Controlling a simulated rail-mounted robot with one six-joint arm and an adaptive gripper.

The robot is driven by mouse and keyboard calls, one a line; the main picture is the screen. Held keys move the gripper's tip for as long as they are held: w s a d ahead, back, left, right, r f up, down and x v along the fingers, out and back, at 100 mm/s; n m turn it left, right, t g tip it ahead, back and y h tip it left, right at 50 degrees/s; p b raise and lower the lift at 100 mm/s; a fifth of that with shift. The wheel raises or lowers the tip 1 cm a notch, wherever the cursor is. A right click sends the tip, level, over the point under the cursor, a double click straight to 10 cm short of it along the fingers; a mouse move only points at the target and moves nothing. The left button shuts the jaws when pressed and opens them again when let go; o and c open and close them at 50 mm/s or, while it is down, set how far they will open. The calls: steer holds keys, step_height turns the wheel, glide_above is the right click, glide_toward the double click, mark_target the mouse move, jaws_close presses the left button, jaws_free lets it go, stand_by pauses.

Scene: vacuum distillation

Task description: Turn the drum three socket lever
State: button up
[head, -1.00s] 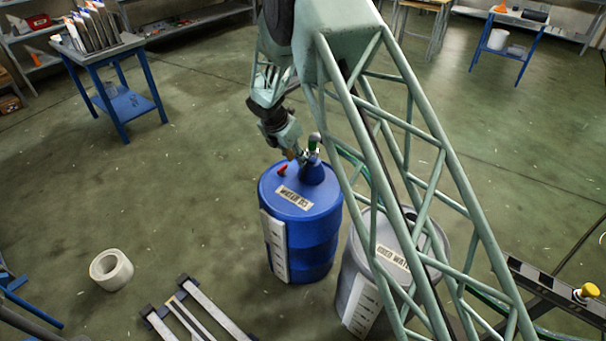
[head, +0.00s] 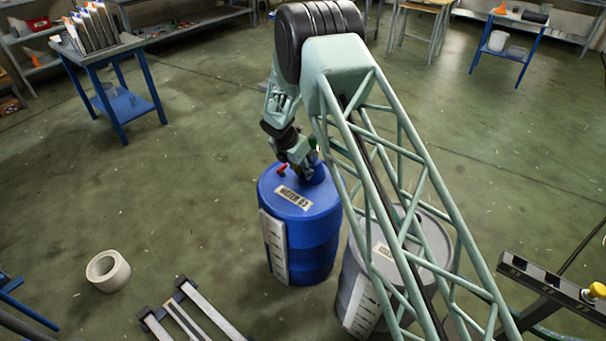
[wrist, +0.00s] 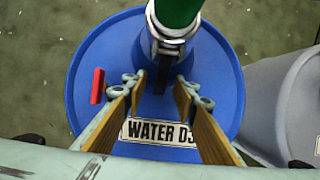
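The blue drum (head: 290,232) labelled "WATER 03" stands upright on the floor. In the wrist view its lid (wrist: 90,55) fills the middle, with the label (wrist: 158,132) on it. The socket (wrist: 176,45) has a metal collar and a green hose end. A narrow dark lever (wrist: 162,72) points from it toward my gripper. My gripper (wrist: 159,84) is open, with one finger on each side of the lever's end and gaps showing. In the head view my gripper (head: 303,168) is low over the lid and hides most of the socket.
A red handle (wrist: 97,86) stands on the lid, left of my fingers. A grey drum (head: 352,285) stands close on the right, partly behind my arm. A white roll (head: 108,271) and a metal frame (head: 190,315) lie on the floor.

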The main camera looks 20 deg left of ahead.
steer(key=shift+w+f, duration=0.15)
steer(key=shift+f, duration=0.1)
steer(key=shift+c, duration=0.7)
jaws_close()
